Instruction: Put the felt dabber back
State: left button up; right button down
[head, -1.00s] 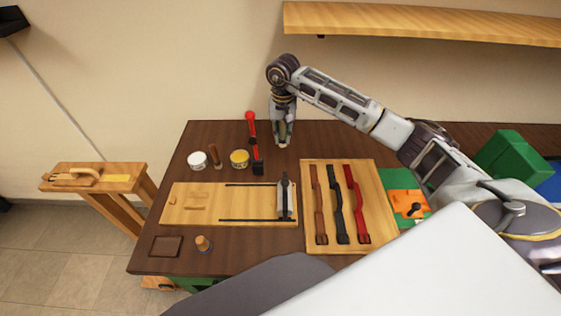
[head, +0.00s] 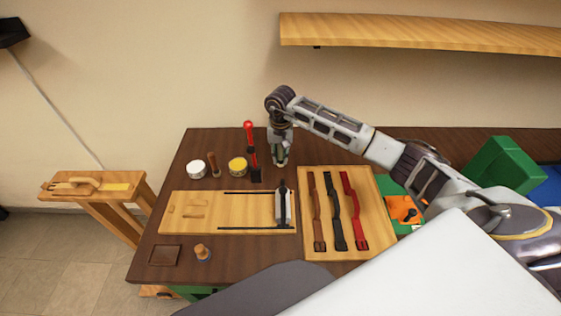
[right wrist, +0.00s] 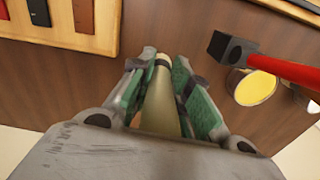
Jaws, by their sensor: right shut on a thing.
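My right gripper (head: 279,160) is shut on the felt dabber, over the back of the brown table, right of the red-handled tool. In the right wrist view the gripper (right wrist: 164,63) has its green-padded fingers on both sides of the dabber (right wrist: 162,108). The dabber has a pale olive, rounded body with a dark band near its far, pale end. In the head view the fingers largely hide it. I cannot tell whether its lower end touches the table. My left gripper is not in view.
Left of the gripper stand a red-handled hammer-like tool (head: 249,140), a yellow-topped tin (head: 237,165), a brown stick (head: 213,165) and a white tin (head: 197,169). In front lie a wooden board with a slider (head: 240,222) and a strap tray (head: 376,185).

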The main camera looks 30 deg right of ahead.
aim_at(281, 162)
jog(key=shift+f, duration=0.1)
jog(key=shift+f+p, duration=0.35)
jog(key=shift+f, duration=1.45)
jog(key=shift+f, duration=0.1)
jog(key=c, duration=1.3)
grip_release()
jog(key=shift+c, duration=0.2)
jog(key=shift+r+b, duration=1.15)
jog(key=shift+r, duration=4.95)
